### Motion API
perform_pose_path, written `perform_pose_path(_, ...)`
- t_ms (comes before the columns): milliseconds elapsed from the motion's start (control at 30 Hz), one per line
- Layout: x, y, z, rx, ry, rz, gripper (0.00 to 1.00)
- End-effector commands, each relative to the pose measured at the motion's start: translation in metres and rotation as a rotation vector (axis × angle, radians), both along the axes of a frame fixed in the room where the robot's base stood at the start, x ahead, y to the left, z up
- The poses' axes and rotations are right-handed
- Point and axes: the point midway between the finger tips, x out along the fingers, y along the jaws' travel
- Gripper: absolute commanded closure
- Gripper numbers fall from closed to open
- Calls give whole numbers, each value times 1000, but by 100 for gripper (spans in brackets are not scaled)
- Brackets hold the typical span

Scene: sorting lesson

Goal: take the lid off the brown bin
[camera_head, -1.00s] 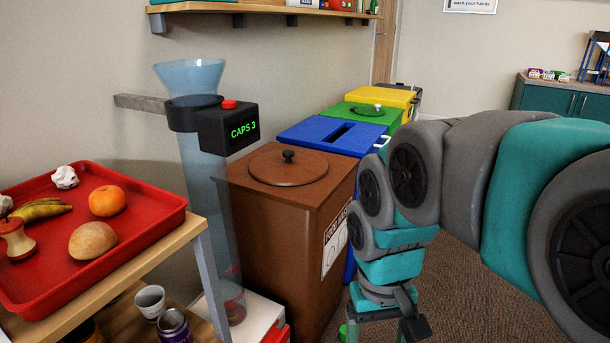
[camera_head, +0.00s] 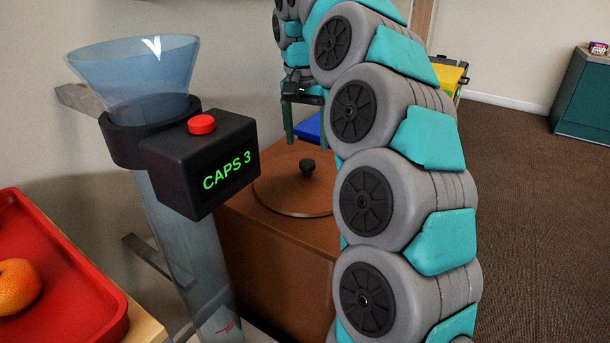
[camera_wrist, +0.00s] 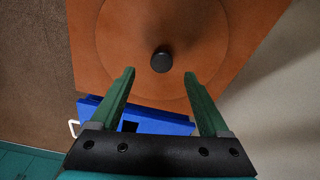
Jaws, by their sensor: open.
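The brown bin (camera_head: 275,255) stands behind the counter tube in the head view, partly hidden by my arm. Its round brown lid (camera_head: 285,195) lies flat on top, with a black knob (camera_head: 307,167) in the middle. The lid also shows in the wrist view (camera_wrist: 205,45), with the knob (camera_wrist: 161,60) ahead of and between my finger lines. My gripper (camera_head: 305,125) points down above the bin's far side, its fingers apart. In the wrist view the open fingers (camera_wrist: 157,92) hold nothing and the knob lies beyond their tips.
A clear tube with a black box reading "CAPS 3" (camera_head: 205,165) and a red button stands close left of the bin. A blue bin (camera_head: 308,126) and a yellow bin (camera_head: 450,77) stand behind. A red tray (camera_head: 60,270) holds an orange.

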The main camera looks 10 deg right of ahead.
Motion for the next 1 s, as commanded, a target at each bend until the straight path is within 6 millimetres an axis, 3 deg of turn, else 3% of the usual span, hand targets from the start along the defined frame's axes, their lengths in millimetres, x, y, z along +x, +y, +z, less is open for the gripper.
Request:
perform_pose_path(567, 6, -3, -33, 0, 0, -13, 21)
perform_pose_path(833, 10, -4, -68, 1, 2, -12, 21)
perform_pose_path(1000, 12, -4, -77, 2, 0, -13, 21)
